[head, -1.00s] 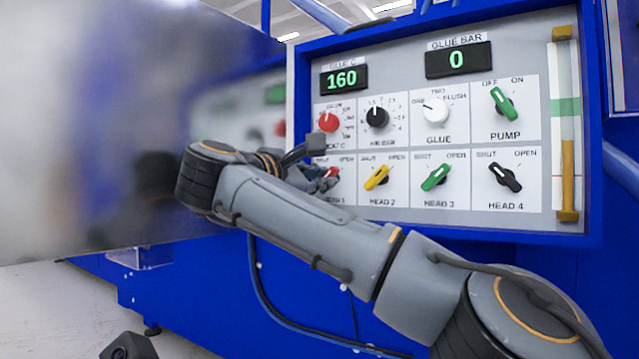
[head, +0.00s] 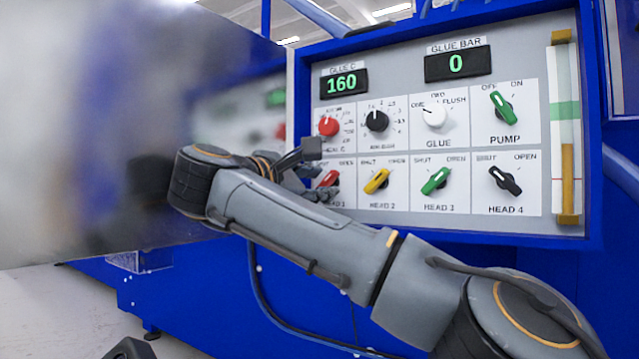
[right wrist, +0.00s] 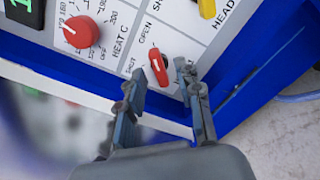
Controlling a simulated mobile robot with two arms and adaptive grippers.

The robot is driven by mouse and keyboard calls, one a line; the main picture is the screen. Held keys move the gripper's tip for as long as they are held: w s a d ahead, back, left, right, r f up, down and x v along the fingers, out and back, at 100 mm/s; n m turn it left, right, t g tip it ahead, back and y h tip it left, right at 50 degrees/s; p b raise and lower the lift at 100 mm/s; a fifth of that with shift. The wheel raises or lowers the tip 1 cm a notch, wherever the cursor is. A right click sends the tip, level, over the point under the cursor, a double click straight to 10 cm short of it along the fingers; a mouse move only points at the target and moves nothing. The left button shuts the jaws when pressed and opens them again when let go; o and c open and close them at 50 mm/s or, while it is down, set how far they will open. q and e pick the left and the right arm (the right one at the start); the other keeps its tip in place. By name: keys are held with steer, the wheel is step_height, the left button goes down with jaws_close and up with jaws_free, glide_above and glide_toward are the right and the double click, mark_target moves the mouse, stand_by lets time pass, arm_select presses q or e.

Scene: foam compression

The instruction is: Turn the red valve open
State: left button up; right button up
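The red valve (head: 328,180) labelled HEAD 1 is at the lower left of the control panel (head: 360,85). Its handle slants to the upper right in the head view, toward its OPEN label. I cannot tell how far the tips are from the panel. In the head view, my right gripper (head: 316,172) partly covers the HEAD 1 label.
A red HEAT C knob (head: 328,126) is just above the valve, and a yellow HEAD 2 valve (head: 376,181) is beside it on the right. A large blurry reflective sheet (head: 80,140) fills the left. The blue frame (head: 430,228) edges the panel below.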

steer(key=v, duration=1.1)
steer(key=shift+s, duration=0.1)
